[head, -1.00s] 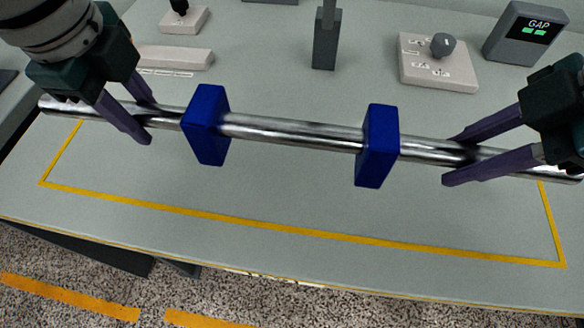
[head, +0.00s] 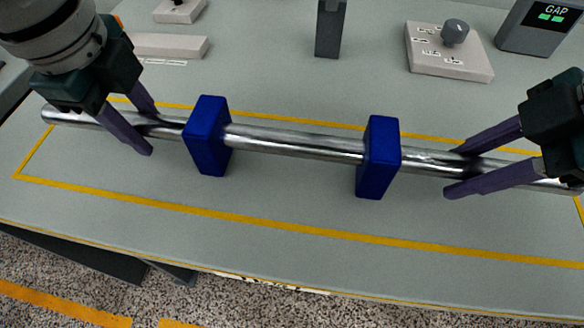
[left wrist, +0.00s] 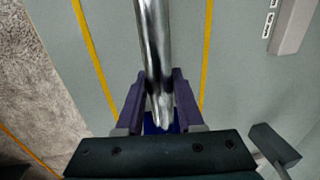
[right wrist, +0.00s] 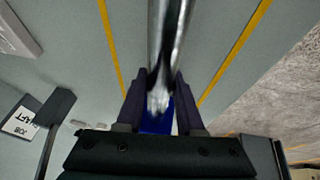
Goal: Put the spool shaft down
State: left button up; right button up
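The spool shaft (head: 290,142) is a shiny metal rod that runs nearly level across the head view. Two blue blocks (head: 208,136) (head: 379,158) sit on its middle stretch, between my grippers. My left gripper (head: 150,131) has its fingers on either side of the rod near the left end, and my right gripper (head: 455,171) does the same near the right end. In both wrist views the rod (left wrist: 154,50) (right wrist: 168,45) lies between the closed-in fingers. I cannot tell whether the blocks touch the table.
A yellow outline (head: 300,228) on the grey table (head: 280,185) lies under the shaft. Behind it stand a dark post (head: 329,30), a knob box (head: 448,60), a GAP display (head: 545,25) and a pale flat block (head: 168,46). The table's front edge is close.

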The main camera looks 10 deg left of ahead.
pick_arm(q)
jog(key=o, duration=0.4)
jog(key=shift+r, duration=0.1)
pick_arm(e)
jog(key=o, duration=0.4)
jog(key=shift+w+r, duration=0.1)
jog(key=shift+r, duration=0.05)
pick_arm(q)
jog(key=shift+r, duration=0.1)
pick_arm(e)
jog(key=shift+r, duration=0.1)
pick_arm(q)
notch_tip(320, 180, up, 12)
jog(key=s, duration=0.1)
jog(key=shift+s, duration=0.4)
pick_arm(e)
jog(key=v, duration=1.1)
jog(key=shift+d+r, duration=0.2)
jog(key=shift+r, duration=0.15)
